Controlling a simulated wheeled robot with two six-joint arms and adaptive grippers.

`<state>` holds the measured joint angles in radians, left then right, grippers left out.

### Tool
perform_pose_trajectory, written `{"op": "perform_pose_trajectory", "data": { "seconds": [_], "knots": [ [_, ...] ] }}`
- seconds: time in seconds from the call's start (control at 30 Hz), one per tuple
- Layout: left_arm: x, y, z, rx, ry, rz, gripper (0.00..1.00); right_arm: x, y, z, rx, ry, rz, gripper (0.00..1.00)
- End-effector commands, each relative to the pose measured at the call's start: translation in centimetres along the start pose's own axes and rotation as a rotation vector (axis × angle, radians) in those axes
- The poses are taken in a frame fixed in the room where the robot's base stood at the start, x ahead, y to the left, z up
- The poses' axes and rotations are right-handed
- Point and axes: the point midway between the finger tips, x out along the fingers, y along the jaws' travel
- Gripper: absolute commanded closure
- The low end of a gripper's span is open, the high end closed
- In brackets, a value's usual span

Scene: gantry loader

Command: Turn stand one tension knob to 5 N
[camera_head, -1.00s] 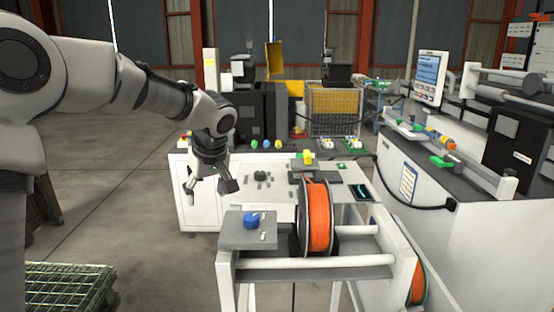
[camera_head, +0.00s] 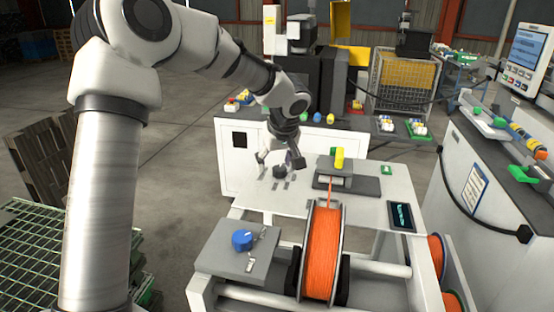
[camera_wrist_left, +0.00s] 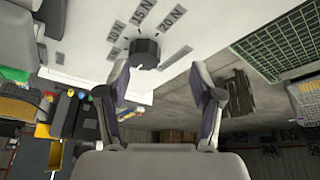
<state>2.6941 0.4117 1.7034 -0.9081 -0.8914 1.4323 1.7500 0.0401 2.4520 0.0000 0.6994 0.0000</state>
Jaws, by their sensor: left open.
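In the head view the dark knob (camera_head: 280,171) is on the white table top, partly behind my left gripper (camera_head: 279,160). My left gripper is open and empty. In the wrist view the knob lies just beyond its fingertips (camera_wrist_left: 160,77), nearer the left finger. I cannot tell where the knob's pointer is. My right gripper is not in view.
A blue knob (camera_head: 242,240) sits on a grey plate at the front. An orange spool (camera_head: 323,252) stands beside it. A grey block with a yellow part (camera_head: 339,158) and a dark display (camera_head: 401,216) are right of the knob. A green wire crate (camera_head: 45,250) is at left.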

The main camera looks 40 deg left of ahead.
Motion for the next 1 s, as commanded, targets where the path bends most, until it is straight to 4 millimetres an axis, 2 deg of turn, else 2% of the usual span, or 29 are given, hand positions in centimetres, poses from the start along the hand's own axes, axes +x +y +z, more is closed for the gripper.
{"op": "perform_pose_trajectory", "data": {
  "seconds": [0.13,0.37,0.43,0.53,0.57,1.0],
  "knots": [
    [1.7,0.0,0.0,0.002,-0.001,-0.003,0.34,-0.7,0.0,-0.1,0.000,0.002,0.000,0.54],
    [2.1,0.0,0.1,0.001,0.000,-0.001,0.34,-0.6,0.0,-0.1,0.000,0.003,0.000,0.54],
    [2.1,0.0,0.1,0.001,0.000,-0.001,0.52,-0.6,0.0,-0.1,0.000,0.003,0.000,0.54],
    [2.0,0.0,0.0,0.001,0.000,-0.001,0.87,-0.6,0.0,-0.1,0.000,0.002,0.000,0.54],
    [2.0,0.0,0.0,0.001,0.000,-0.002,0.94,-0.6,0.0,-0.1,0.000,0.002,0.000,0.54],
    [2.2,0.0,0.1,0.016,-0.001,0.005,0.94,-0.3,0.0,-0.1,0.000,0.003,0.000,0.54]
  ]
}}
